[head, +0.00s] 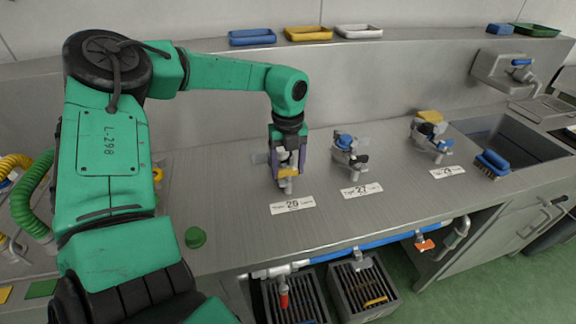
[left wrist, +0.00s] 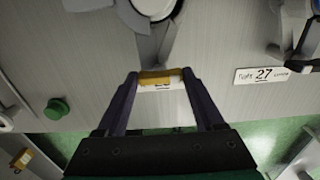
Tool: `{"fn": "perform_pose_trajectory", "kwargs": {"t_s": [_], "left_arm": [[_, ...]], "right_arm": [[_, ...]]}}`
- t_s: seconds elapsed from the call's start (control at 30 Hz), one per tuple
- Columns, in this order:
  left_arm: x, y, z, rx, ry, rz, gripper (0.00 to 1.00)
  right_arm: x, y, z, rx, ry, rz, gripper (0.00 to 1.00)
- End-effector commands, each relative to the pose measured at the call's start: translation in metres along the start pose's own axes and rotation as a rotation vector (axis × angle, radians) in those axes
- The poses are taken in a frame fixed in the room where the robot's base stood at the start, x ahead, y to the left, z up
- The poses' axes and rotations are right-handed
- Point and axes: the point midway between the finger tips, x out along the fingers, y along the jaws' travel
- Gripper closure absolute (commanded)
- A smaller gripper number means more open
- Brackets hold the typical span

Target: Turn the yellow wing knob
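The yellow wing knob (head: 288,173) is on the front of the leftmost metal fitting on the counter, behind a number label (head: 293,205). My left gripper (head: 287,167) reaches down over this fitting from above and hides much of it. In the left wrist view the yellow knob (left wrist: 160,76) lies crosswise between my two dark purple fingertips (left wrist: 161,74). It fills the gap from one fingertip to the other, with no clear space at either end. The label behind it is partly covered. My right gripper is in neither view.
Two more fittings stand to the right: one with blue and black parts (head: 350,150) behind label 27 (head: 361,190), one with a yellow top (head: 430,117). A blue brush (head: 492,163) lies by the sink (head: 510,135). A green button (head: 195,237) is at front left.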

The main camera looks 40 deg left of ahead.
Motion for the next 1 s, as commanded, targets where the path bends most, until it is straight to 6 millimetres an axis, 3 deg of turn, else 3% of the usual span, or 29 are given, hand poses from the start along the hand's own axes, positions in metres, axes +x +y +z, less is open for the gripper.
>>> {"fn": "perform_pose_trajectory", "kwargs": {"t_s": [0.47,1.0], "left_arm": [[0.001,0.000,0.000,0.073,-0.002,0.001,0.86],[0.002,0.000,0.000,0.511,-0.001,0.000,0.86]], "right_arm": [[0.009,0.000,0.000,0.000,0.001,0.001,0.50],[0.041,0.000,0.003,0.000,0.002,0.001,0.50]]}}
